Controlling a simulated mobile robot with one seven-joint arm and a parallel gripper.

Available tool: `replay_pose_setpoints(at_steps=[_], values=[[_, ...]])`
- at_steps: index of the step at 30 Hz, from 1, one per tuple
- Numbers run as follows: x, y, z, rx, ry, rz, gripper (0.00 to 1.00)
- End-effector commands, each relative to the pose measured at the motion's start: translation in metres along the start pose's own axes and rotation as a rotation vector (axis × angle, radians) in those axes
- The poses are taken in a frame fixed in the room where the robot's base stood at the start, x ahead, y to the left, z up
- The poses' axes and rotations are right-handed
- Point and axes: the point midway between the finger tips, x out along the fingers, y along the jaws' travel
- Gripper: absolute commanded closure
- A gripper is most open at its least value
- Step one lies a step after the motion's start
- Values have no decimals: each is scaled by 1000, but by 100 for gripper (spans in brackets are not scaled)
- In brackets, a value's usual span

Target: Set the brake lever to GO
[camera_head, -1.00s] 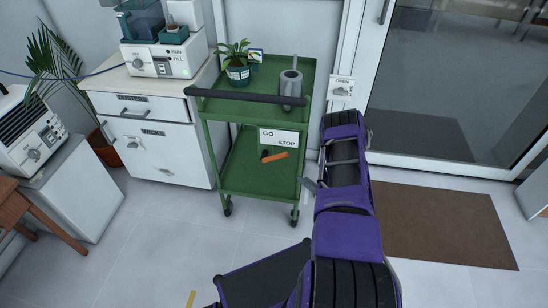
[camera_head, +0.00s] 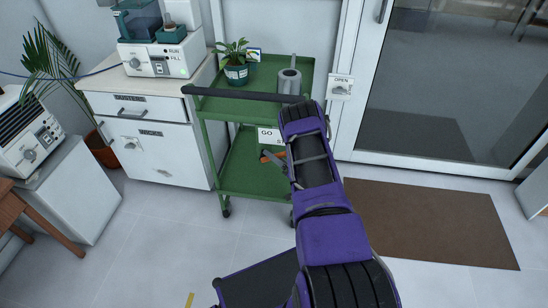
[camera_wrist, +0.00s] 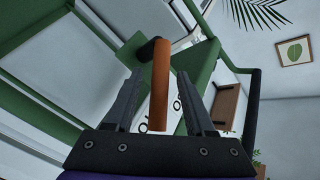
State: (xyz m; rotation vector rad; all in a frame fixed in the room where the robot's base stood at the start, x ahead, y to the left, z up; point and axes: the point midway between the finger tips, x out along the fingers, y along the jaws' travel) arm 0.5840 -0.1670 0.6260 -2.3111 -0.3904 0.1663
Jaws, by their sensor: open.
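The brake lever (camera_head: 267,154) has an orange handle and a dark end. It sits low on the green cart, below a white sign (camera_head: 267,134) where GO shows; my arm hides the sign's right part. In the wrist view, the orange handle (camera_wrist: 161,85) runs between the two dark fingers of my gripper (camera_wrist: 157,76). The fingers are open, with a visible gap on each side of the handle. The sign's lettering shows partly behind it. In the head view, my gripper (camera_head: 273,161) is at the lever, partly hidden by my arm.
The green cart (camera_head: 215,105) carries a potted plant (camera_head: 236,72) and a grey watering can (camera_head: 289,82) on top. A white cabinet (camera_head: 160,155) stands to its left. A glass door and a brown mat (camera_head: 430,220) lie to the right. Floor in front is clear.

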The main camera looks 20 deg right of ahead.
Motion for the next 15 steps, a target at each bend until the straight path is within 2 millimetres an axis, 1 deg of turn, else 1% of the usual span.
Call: replay_pose_setpoints(at_steps=[5, 6, 8, 12, 15], values=[[0, 0, 0, 0, 0, 0, 46], [0, 0, 0, 0, 0, 0, 49], [0, 0, 0, 0, 0, 0, 60], [0, 0, 0, 0, 0, 0, 85], [0, 0, 0, 0, 0, 0, 100]])
